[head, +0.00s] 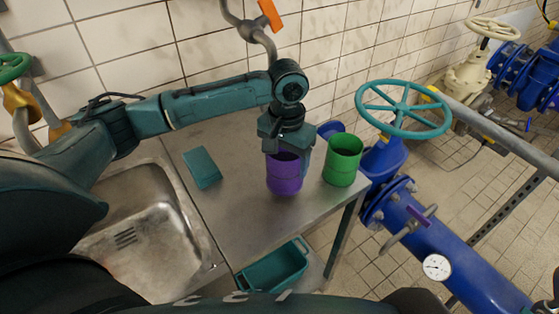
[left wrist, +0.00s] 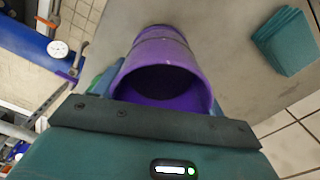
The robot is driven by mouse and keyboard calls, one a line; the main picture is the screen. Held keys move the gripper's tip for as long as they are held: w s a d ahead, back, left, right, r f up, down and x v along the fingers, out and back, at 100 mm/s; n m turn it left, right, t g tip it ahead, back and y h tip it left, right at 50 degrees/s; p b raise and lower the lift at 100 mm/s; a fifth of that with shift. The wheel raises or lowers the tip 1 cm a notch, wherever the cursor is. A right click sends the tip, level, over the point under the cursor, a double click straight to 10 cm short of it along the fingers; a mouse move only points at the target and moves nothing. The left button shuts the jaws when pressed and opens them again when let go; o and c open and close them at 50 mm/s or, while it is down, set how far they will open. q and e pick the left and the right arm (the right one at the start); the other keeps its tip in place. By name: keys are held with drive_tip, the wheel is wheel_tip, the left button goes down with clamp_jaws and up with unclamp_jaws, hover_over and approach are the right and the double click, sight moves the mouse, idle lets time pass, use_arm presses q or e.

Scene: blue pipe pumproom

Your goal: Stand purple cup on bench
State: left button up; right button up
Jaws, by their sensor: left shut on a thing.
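The purple cup (head: 285,175) is upright at the right part of the steel bench (head: 238,225). My left gripper (head: 287,152) comes down from above and is shut on the cup near its rim. In the left wrist view the purple cup (left wrist: 160,75) shows its open mouth toward the camera, and it looks empty. I cannot tell whether the cup's base touches the bench or hangs just above it. My right gripper is not in view.
A green cup (head: 342,160) stands close right of the purple cup, with a blue object (head: 331,129) behind. A teal block (head: 202,167) lies to the left, beside the sink (head: 140,245). A teal bin (head: 273,268) is below. A valve wheel (head: 403,108) stands right.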

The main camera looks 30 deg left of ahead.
use_arm(q)
drive_tip(key=shift+w+a+f, duration=0.1)
drive_tip(key=shift+w+a, duration=0.25)
drive_tip(key=shift+a, duration=0.2)
drive_tip(key=shift+w+a, duration=0.3)
drive_tip(key=shift+a, duration=0.2)
drive_tip(key=shift+f, duration=1.65)
drive_tip(key=o, duration=1)
drive_tip(key=shift+f, duration=0.15)
wheel_tip(320, 180, up, 8)
drive_tip(key=shift+f, duration=0.15)
